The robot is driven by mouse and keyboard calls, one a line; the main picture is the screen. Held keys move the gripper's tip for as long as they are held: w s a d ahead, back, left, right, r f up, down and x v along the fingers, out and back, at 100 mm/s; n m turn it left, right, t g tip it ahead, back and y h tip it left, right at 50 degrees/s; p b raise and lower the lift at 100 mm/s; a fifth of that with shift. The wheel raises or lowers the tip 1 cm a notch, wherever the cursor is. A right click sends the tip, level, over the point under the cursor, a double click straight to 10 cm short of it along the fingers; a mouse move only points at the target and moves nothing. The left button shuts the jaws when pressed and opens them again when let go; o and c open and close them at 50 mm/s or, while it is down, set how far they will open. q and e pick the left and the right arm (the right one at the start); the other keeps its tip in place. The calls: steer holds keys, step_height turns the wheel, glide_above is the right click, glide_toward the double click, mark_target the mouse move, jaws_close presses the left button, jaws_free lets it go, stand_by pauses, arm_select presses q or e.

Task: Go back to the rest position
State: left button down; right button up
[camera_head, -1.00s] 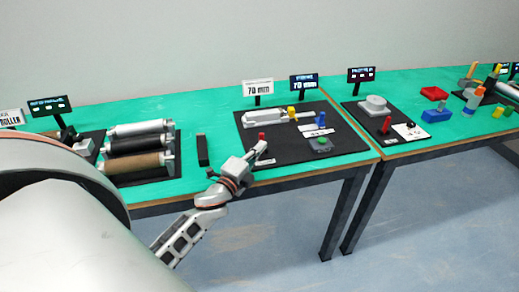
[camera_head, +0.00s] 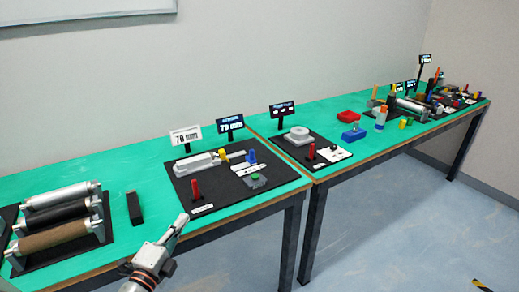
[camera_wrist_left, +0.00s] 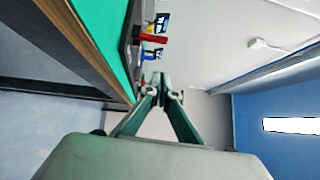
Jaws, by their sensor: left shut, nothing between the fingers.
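My left gripper (camera_head: 180,222) is in the lower left-middle of the head view, just off the front edge of the green table (camera_head: 230,215). It is shut and empty, pointing up and to the right. In the left wrist view its fingers (camera_wrist_left: 158,80) meet at the tips, with the table edge to the left. The red lever (camera_head: 195,189) on the black mat (camera_head: 285,178) stands beyond the gripper, apart from it. The red lever also shows in the left wrist view (camera_wrist_left: 150,38). My right gripper is not in view.
A roller stand (camera_head: 103,218) and a dark block (camera_head: 134,207) are on the left of the table. A second black mat (camera_head: 337,158) and loose coloured blocks such as a red one (camera_head: 349,115) lie further right. The floor in front is clear.

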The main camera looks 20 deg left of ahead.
arm_select(q)
steer(key=s+d+f+n+g+h, duration=0.2)
steer(key=s+d+f+n+g, duration=0.2)
steer(key=d+f, duration=0.5)
steer(key=s+d+f+n+g+h, duration=0.2)
steer(key=s+d+f+n, duration=0.7)
steer(key=f, duration=0.5)
steer(key=shift+s+d+f+g, duration=0.35)
steer(key=shift+s+g, duration=0.55)
steer(key=shift+s, duration=0.25)
